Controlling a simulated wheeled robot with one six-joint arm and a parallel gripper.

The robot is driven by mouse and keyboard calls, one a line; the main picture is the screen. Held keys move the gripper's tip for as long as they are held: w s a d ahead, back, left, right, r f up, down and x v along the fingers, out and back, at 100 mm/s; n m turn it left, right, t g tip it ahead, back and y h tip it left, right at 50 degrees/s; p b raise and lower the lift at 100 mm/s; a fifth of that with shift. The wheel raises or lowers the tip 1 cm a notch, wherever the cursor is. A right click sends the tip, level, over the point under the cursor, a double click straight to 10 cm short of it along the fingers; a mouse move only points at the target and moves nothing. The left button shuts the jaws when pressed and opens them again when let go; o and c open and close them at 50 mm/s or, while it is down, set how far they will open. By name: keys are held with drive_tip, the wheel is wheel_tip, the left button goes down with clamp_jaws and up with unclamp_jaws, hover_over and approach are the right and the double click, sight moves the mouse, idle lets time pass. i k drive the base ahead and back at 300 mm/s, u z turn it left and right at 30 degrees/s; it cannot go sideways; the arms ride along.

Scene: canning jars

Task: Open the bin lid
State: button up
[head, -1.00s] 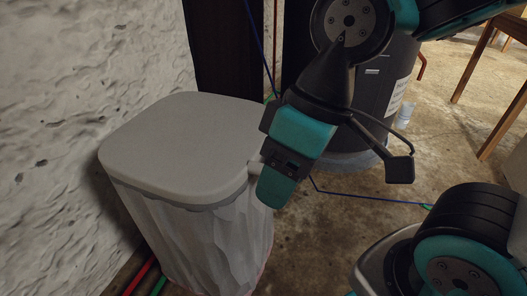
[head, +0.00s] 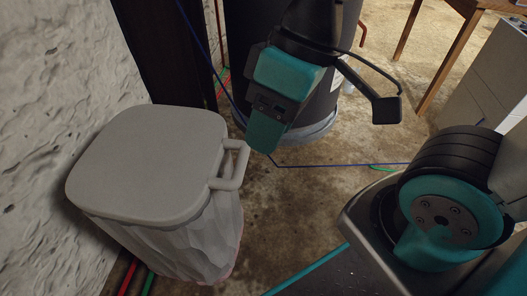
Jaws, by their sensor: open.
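The white bin (head: 190,240) stands against the rough wall at the left, with a pale liner-like body. Its light grey lid (head: 145,160) lies flat and shut on top. A grey loop handle (head: 236,166) sticks out from the lid's right edge and is in full view. My gripper (head: 267,128), with teal fingers, is above and to the right of the handle in the picture, apart from it. It is open and empty, seen mostly from the side, so one finger hides much of the other.
A large dark cylinder (head: 330,100) on a grey base stands behind my gripper. A dark panel (head: 160,50) is behind the bin. A blue cable (head: 340,164) crosses the floor. A wooden table (head: 440,65) and a pale box (head: 490,85) are at the right.

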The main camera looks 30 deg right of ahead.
sight(155, 166)
drive_tip(key=z, duration=1.05)
drive_tip(key=k, duration=0.5)
drive_tip(key=u, duration=0.45)
